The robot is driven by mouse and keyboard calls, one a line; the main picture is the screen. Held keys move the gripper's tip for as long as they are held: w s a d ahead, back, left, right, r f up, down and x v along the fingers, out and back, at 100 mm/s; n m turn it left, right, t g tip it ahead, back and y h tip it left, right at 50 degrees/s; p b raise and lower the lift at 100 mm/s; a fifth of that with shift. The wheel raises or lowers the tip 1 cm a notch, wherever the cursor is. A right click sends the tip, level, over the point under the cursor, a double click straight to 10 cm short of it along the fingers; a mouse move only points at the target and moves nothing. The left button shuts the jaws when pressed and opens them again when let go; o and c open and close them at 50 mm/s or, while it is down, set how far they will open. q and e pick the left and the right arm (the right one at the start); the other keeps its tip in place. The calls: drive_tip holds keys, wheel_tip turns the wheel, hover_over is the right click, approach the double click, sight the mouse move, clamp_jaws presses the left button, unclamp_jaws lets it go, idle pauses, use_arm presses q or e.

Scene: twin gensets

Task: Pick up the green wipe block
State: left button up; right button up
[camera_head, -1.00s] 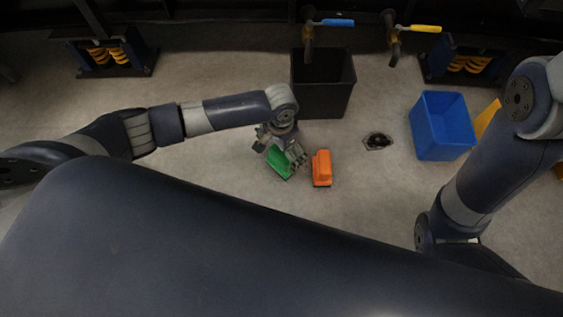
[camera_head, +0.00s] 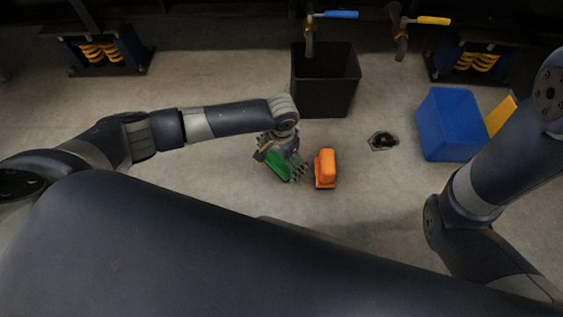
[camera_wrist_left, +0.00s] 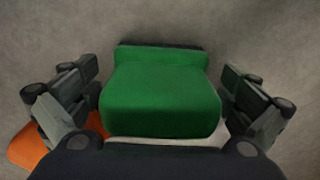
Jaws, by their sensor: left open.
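The green wipe block (camera_head: 278,165) lies on the floor under my left gripper (camera_head: 284,163), which hides part of it in the head view. In the left wrist view the green block (camera_wrist_left: 160,95) fills the middle, with a dark strip along its far edge. My left gripper (camera_wrist_left: 162,110) is open there, with one finger on each side of the block. A narrow gap seems to show between the fingers and the block; I cannot tell if either touches. My right gripper is not in view.
An orange block (camera_head: 325,167) sits close to the right of the green one; its orange also shows in the left wrist view (camera_wrist_left: 32,147). A black bin (camera_head: 325,90) stands behind. A blue bin (camera_head: 450,130) and a floor drain (camera_head: 383,141) are to the right.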

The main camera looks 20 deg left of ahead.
use_arm(q)
drive_tip(key=c, duration=1.2)
drive_tip(key=shift+o, duration=0.2)
drive_tip(key=shift+r, duration=0.1)
